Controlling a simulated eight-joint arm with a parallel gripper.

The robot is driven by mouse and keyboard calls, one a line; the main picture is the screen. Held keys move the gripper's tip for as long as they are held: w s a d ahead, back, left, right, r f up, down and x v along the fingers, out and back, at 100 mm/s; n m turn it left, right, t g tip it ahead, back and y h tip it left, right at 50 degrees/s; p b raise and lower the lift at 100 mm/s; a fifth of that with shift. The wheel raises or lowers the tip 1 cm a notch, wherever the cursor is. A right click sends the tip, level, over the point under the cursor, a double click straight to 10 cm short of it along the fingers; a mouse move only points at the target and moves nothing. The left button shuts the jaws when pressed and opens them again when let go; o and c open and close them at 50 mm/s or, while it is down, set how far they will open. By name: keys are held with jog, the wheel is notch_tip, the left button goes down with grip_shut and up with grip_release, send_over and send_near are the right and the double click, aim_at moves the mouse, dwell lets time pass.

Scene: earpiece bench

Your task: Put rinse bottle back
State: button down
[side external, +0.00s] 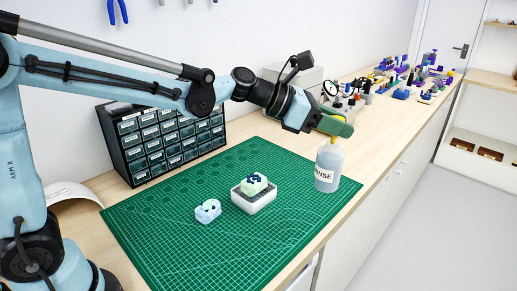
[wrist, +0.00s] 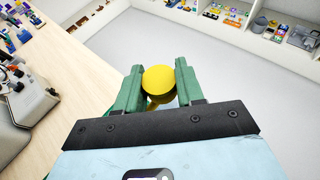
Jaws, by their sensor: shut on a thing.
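The rinse bottle (side external: 328,167) is a clear grey squeeze bottle with a "RINSE" label, upright at the right edge of the green mat in the side external view. My gripper (side external: 335,126) is at its top, with green fingers closed around the cap area. In the wrist view, the bottle's yellow cap (wrist: 159,80) sits between the two green fingers of my gripper (wrist: 161,82). The bottle's body is mostly hidden below the cap there. I cannot tell whether the bottle's base touches the mat or is slightly above it.
A green cutting mat (side external: 150,240) holds a white tray (side external: 255,203) with a pale green piece and a light blue piece (side external: 208,211). A black drawer cabinet (side external: 165,140) stands behind. Small tools and bottles crowd the bench farther back. The bench's front edge is close to the bottle.

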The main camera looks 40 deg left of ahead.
jog(key=shift+w+f, duration=0.2)
jog(key=shift+w, duration=0.7)
jog(key=shift+w+a+f, duration=0.15)
jog(key=shift+w, duration=0.15)
jog(key=w+a+f, duration=0.7)
jog(key=a+f, duration=0.1)
jog(key=f, duration=0.2)
jog(key=shift+a+f, duration=0.4)
jog(key=shift+f, duration=0.15)
jog(key=c, duration=0.7)
grip_release()
